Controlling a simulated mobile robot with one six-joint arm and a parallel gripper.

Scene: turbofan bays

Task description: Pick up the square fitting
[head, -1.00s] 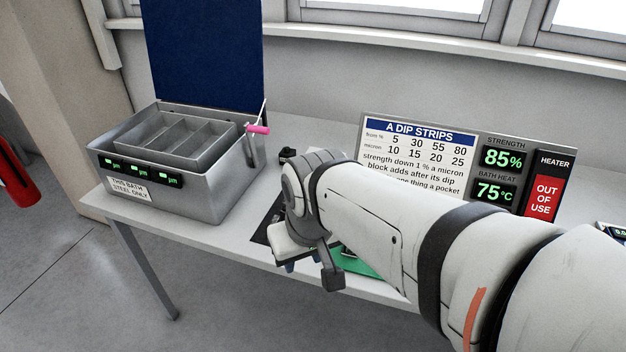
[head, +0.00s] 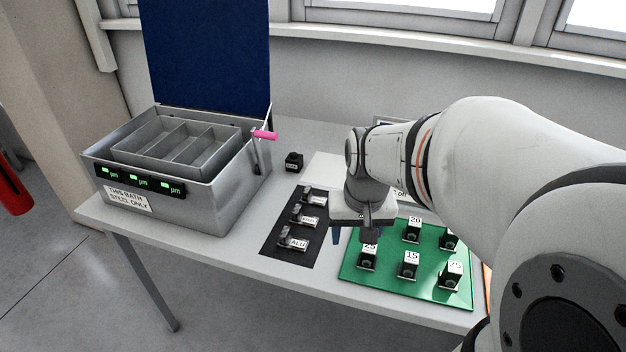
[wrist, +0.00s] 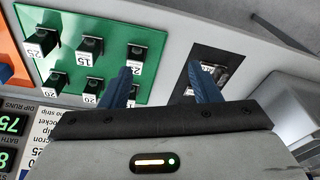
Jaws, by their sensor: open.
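Several small metal fittings with white tags (head: 294,242) lie on a black mat (head: 272,238); the nearest tag reads ALU. I cannot tell which one is square. My gripper (head: 362,236) is open and empty, fingers down, above the left part of the green mat and to the right of the black mat. In the wrist view my gripper (wrist: 160,76) shows two blue fingers apart with nothing between them. The black mat (wrist: 222,62) is beyond the right finger, which partly hides its fittings.
A green mat (head: 430,288) holds several black blocks with number tags, such as 15 (head: 409,266). A steel bath (head: 205,200) with an open blue lid (head: 205,50) and pink-handled lever (head: 265,135) stands left. A small black block (head: 293,162) sits behind the black mat. My arm hides much of the sign.

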